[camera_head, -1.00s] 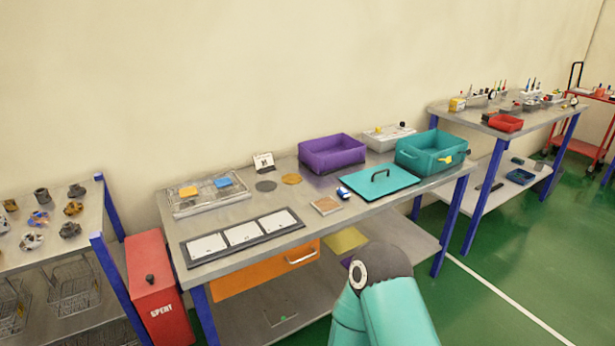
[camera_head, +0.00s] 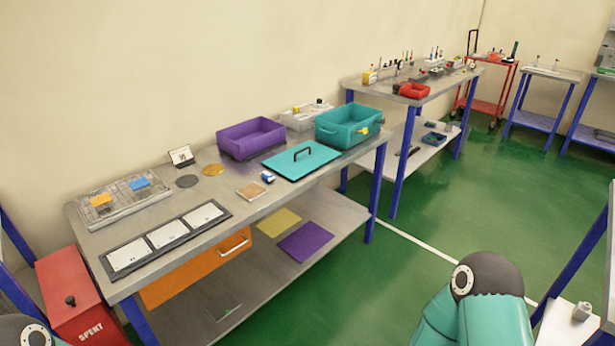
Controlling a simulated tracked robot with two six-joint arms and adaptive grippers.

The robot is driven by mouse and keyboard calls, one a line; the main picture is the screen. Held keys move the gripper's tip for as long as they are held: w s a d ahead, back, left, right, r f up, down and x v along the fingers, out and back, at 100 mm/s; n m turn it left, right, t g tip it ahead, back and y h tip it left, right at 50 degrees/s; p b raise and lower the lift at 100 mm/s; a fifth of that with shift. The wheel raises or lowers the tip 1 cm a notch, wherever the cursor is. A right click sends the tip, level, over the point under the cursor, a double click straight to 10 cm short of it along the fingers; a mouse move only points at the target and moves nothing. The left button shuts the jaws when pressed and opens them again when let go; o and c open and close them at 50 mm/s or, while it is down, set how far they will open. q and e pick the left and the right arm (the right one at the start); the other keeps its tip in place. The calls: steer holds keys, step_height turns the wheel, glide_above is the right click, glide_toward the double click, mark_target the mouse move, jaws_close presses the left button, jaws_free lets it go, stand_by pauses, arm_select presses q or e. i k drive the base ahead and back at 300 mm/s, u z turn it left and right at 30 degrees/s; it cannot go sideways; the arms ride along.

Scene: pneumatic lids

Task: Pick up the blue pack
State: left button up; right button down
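A flat blue block (camera_head: 139,184) lies in the clear-walled tray (camera_head: 150,198) at the left of the workbench, beside a yellow-orange block (camera_head: 101,200). A small blue-and-white item (camera_head: 267,177) lies near the middle of the bench, by the teal lid. I cannot tell for certain which is the blue pack. Neither gripper shows; only parts of my arms show at the lower left and lower right, clear of the bench top.
On the bench (camera_head: 205,265) stand a purple bin (camera_head: 250,139), a teal bin (camera_head: 345,127), a teal lid (camera_head: 301,161) with a handle, and a panel of three white plates (camera_head: 168,234). A red SPENT bin (camera_head: 82,300) stands front left. Green floor is open on the right.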

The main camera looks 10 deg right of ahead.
mark_target(269, 177)
steer(key=u, duration=1.4)
steer(key=i, duration=0.1)
steer(key=z, duration=2.6)
steer(key=i, duration=3.6)
steer(key=u, duration=2.55)
